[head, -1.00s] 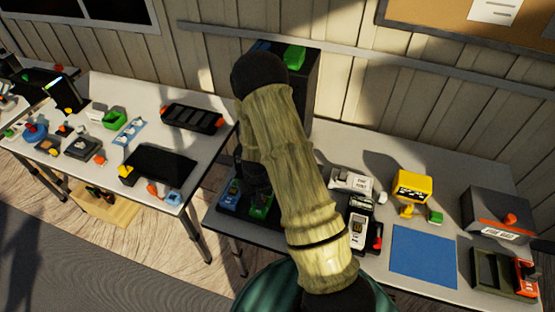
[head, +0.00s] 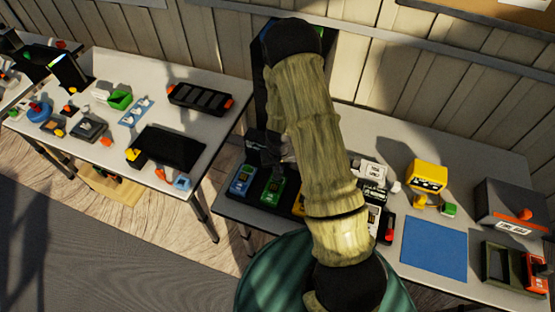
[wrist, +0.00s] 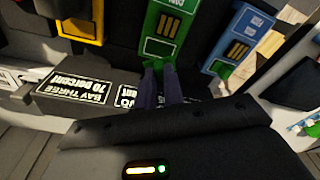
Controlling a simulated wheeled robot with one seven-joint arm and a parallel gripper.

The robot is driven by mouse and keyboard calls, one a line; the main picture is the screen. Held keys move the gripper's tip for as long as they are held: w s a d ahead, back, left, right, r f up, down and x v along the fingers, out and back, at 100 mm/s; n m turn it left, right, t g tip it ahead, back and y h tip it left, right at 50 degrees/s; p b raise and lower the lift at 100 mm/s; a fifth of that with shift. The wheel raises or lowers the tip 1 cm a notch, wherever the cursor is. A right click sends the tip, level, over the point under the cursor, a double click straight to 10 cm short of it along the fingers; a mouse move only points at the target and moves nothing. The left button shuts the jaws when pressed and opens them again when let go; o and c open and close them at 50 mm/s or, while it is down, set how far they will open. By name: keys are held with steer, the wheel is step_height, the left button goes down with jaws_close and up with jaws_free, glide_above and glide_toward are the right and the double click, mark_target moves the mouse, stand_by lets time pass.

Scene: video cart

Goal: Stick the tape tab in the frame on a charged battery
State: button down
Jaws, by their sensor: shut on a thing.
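The charger (head: 232,207) on the bench holds a row of upright batteries. A blue battery (head: 242,180) and a green battery (head: 272,190) stand side by side; a yellow battery (head: 299,203) is partly behind my arm. In the wrist view the green battery (wrist: 172,22) has a white-outlined frame (wrist: 159,47) below its contacts. The blue battery (wrist: 236,35) is to its right and the yellow battery (wrist: 84,22) to its left. My gripper (wrist: 160,70) is shut just below the green battery's frame. The tape tab is mostly hidden between the fingers; I cannot tell whether they touch the battery.
Bay labels show below the batteries; one reads "BAY THREE 70 percent" (wrist: 82,90). The label under the green battery is partly covered. A blue mat (head: 433,252), a yellow device (head: 427,175) and a grey box (head: 508,205) stand to the right. Another table (head: 75,75) is at left.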

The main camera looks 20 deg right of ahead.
step_height(320, 180, up, 3)
steer(key=m+p, duration=0.1)
steer(key=m, duration=0.1)
steer(key=m+p, duration=0.1)
steer(key=p, duration=0.1)
steer(key=shift+s+a+r+m+p, duration=0.1)
steer(key=shift+a+m+p, duration=0.05)
steer(key=shift+m+p, duration=0.2)
steer(key=shift+r+m+h+p, duration=0.4)
steer(key=shift+m+p, duration=0.2)
steer(key=shift+m, duration=0.55)
steer(key=shift+f, duration=0.1)
steer(key=shift+f, duration=0.1)
steer(key=shift+f+b, duration=3.35)
steer(key=shift+f, duration=0.25)
steer(key=shift+f, duration=0.3)
steer(key=c, duration=0.9)
jaws_free()
steer(key=shift+c, duration=0.2)
